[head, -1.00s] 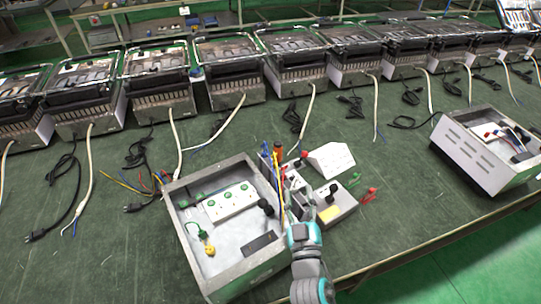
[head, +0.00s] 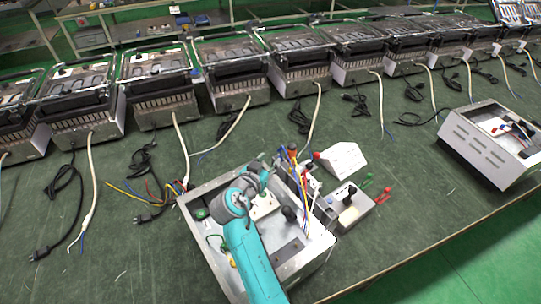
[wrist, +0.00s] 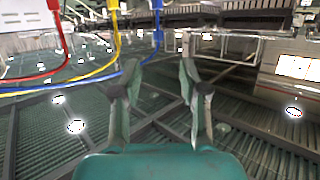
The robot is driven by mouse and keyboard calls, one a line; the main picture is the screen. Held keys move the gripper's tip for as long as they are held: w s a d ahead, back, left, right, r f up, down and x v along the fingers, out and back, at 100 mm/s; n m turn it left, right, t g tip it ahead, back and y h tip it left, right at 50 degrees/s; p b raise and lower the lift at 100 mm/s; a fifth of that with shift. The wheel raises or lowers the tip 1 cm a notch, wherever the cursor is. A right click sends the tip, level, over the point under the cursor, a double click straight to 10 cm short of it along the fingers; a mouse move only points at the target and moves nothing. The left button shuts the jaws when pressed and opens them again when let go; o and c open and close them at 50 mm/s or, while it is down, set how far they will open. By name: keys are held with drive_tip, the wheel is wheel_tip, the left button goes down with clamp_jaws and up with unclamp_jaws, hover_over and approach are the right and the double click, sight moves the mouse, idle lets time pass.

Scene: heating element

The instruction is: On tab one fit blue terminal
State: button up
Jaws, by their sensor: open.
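In the wrist view my gripper (wrist: 160,75) is open, with nothing between its two fingers. A blue wire (wrist: 157,38) hangs just above and left of the fingertips and curves away to the left. A yellow wire (wrist: 115,35) and a red wire (wrist: 58,28) hang further left, with same-coloured ends at the top. In the head view the coloured wires (head: 302,187) rise at the right side of the open metal box (head: 207,262). My arm covers part of the box, and the gripper fingers are not clear there. I cannot make out tab one.
A grey tester box (head: 349,212) with red and green clips and a white wedge-shaped block (head: 343,160) stand right of the metal box. Another open metal box (head: 487,150) sits at far right. A row of heaters with cords lines the back. Green bench shows between.

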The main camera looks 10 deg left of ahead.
sight(280, 149)
drive_tip(key=shift+x, duration=5.35)
drive_tip(key=shift+s+f, duration=0.1)
drive_tip(key=shift+f, duration=0.05)
drive_tip(key=shift+c, duration=0.2)
clamp_jaws()
